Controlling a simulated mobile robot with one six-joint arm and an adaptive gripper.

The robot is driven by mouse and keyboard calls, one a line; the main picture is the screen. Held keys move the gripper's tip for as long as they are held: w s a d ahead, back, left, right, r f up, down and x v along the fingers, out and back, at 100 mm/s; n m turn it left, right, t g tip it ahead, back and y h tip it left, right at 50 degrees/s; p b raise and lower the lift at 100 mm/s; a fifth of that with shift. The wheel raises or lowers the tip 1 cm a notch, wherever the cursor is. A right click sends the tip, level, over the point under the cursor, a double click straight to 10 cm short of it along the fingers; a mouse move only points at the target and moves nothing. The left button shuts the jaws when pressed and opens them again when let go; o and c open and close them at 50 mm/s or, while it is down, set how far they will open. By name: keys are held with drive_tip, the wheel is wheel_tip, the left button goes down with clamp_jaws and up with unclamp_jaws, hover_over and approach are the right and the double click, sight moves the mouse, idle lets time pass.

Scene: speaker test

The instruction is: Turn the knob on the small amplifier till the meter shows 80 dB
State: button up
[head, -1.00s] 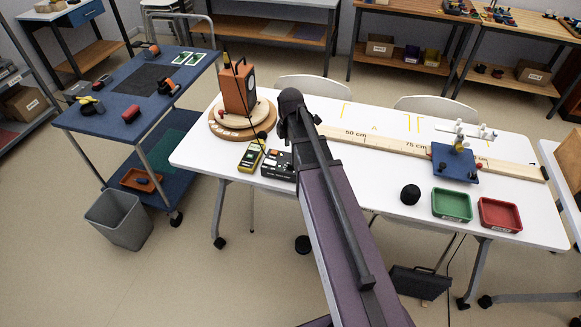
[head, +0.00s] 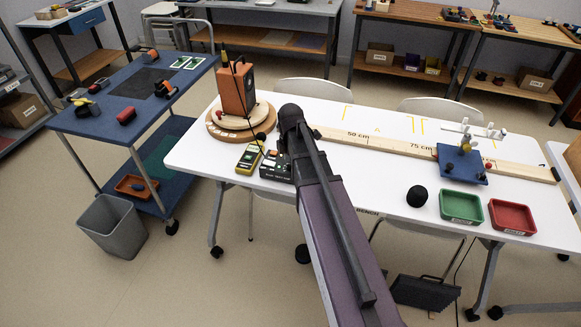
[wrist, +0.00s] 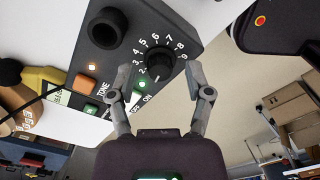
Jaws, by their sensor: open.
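The small black amplifier (head: 276,168) lies near the front left of the white table, partly hidden by my arm in the head view.
An orange speaker (head: 236,88) stands on a round wooden base (head: 217,126) behind the meter. A long wooden ruler (head: 385,144) carries a blue stand (head: 465,170).

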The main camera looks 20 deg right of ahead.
drive_tip(key=shift+f, duration=0.25)
clamp_jaws()
